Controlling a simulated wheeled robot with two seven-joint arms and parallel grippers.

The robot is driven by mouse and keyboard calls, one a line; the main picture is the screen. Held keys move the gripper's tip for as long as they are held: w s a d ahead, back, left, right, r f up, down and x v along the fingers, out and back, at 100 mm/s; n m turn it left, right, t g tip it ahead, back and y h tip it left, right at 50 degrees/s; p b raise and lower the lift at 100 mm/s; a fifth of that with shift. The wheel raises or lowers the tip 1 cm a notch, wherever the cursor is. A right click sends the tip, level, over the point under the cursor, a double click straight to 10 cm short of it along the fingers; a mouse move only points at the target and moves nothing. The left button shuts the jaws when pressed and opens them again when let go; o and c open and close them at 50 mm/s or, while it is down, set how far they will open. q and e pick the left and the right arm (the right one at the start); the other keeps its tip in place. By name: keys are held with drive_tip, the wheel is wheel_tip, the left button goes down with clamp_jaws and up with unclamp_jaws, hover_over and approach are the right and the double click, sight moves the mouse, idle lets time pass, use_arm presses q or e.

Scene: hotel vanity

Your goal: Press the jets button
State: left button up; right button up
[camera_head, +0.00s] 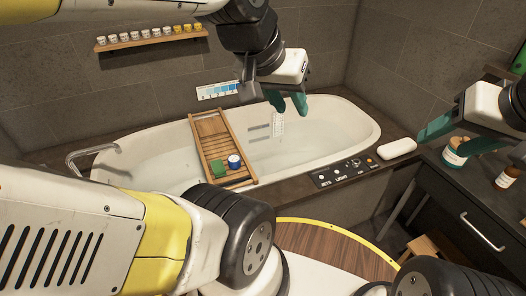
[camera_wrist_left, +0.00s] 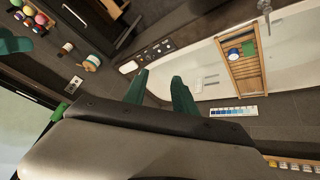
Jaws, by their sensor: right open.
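The black control panel (camera_head: 345,172) sits on the tub's front rim, with small round controls and white lettering. The jets button (camera_head: 321,178) is at its left end, above the word JETS, left of the LIGHT control. The panel also shows in the left wrist view (camera_wrist_left: 157,50), beyond my fingertips. My left gripper (camera_head: 290,109) has green fingers, spread apart and empty. It hangs over the tub's far side, above and left of the panel, touching nothing there. My right gripper (camera_head: 477,138) is open and empty at the right, over the dark counter.
A wooden bath tray (camera_head: 196,131) spans the white tub (camera_head: 358,115), carrying a green block and a blue-and-white jar. A white soap bar (camera_head: 398,149) lies right of the panel. Jars (camera_head: 455,152) stand near my right gripper. A wall shelf (camera_head: 150,41) holds several small jars.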

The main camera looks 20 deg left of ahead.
use_arm(q)
clamp_jaws()
idle(1.5)
